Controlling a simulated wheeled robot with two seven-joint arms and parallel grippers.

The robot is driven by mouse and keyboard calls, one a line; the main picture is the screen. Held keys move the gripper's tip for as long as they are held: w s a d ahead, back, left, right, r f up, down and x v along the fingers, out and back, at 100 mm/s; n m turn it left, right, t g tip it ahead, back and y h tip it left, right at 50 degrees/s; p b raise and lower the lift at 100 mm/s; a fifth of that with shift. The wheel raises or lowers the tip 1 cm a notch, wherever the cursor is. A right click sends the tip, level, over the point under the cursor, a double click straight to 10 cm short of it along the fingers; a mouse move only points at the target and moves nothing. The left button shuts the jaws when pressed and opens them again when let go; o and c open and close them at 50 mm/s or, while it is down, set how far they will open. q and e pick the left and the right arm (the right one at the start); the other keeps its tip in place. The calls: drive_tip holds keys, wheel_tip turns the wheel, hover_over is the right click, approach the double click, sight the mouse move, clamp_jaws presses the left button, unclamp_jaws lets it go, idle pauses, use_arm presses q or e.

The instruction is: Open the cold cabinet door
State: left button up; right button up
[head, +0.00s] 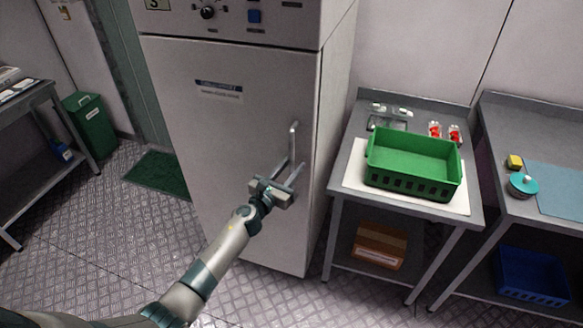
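The cold cabinet door (225,125) is a large pale grey panel with a small label near its top, and it looks closed. Its vertical bar handle (293,142) is on the right side of the door. My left gripper (294,167) is at the lower part of the handle, its two fingers apart and pointing up towards the door. The handle's lower end is close to or between the fingers; I cannot tell whether they touch it. My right gripper is not in view.
A control panel (270,17) with a dial tops the cabinet. To the right, a table (338,203) bears a green crate (412,160) and small red-filled punnets. A green mat (158,176) and green bin (90,125) are at left. Open floor lies before the door.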

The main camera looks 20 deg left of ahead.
use_arm(q)
clamp_jaws()
drive_tip(key=shift+s, duration=0.1)
